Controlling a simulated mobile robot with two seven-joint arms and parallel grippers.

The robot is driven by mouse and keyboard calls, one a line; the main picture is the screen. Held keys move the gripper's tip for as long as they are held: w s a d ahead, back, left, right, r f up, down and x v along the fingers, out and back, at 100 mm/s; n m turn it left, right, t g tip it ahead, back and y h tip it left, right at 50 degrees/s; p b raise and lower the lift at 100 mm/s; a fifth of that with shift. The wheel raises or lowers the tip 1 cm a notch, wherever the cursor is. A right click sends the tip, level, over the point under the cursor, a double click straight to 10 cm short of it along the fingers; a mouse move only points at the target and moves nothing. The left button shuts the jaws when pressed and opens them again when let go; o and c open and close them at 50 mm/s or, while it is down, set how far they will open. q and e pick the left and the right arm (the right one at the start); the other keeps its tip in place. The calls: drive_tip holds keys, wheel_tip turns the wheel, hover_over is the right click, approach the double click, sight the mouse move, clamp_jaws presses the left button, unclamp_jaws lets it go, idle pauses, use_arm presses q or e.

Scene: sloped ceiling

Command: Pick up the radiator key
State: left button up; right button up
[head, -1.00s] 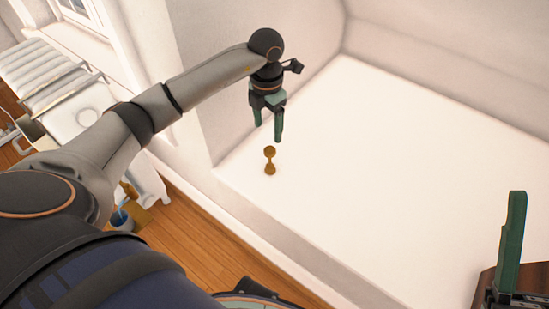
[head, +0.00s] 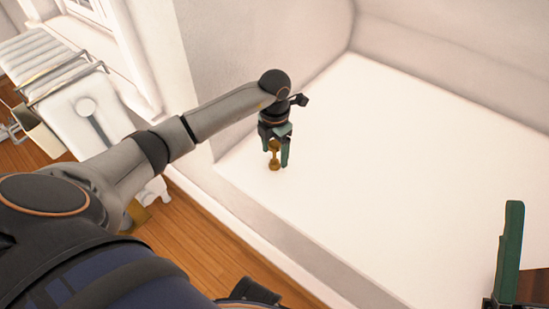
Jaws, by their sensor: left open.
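The radiator key (head: 274,156) is a small brass-coloured piece with two wider ends and a narrow middle. It is near the left edge of the white ledge (head: 400,190). My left gripper (head: 275,159) is open and points down, with its green fingers on either side of the key. I cannot tell whether a finger touches it. A green finger of my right gripper (head: 511,250) shows at the lower right edge, far from the key. The rest of that gripper is cut off, so its opening is unclear.
A white radiator (head: 85,100) with a rail stands at the left by the window. The wooden floor (head: 195,235) lies below the ledge's front edge. A wall corner (head: 200,80) rises close behind my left gripper. The ledge's middle is clear.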

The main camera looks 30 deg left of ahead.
use_arm(q)
clamp_jaws()
idle(0.5)
